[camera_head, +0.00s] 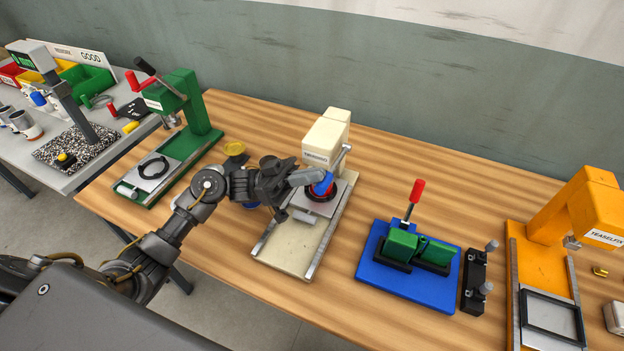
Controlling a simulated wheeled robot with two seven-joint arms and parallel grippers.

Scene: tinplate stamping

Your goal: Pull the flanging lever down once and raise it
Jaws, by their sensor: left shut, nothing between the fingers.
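The cream press (325,137) stands mid-table with a cream base (286,250). A bare metal lever (340,160) on its right side slants down toward the front. A blue piece (324,184), apparently the lever's grip, shows at its low end. My left gripper (318,178) reaches in from the left and is shut, its fingertips at or just beside the blue piece. I cannot tell whether they touch. A red and black round part (320,194) lies under the press head, partly hidden by the gripper. My right gripper is not in view.
A green press (200,105) with its own raised lever stands left. To the right are a blue-based fixture (402,290) with an upright red handle (417,190), a black bracket (474,283) and an orange press (567,215). Wood is bare between them.

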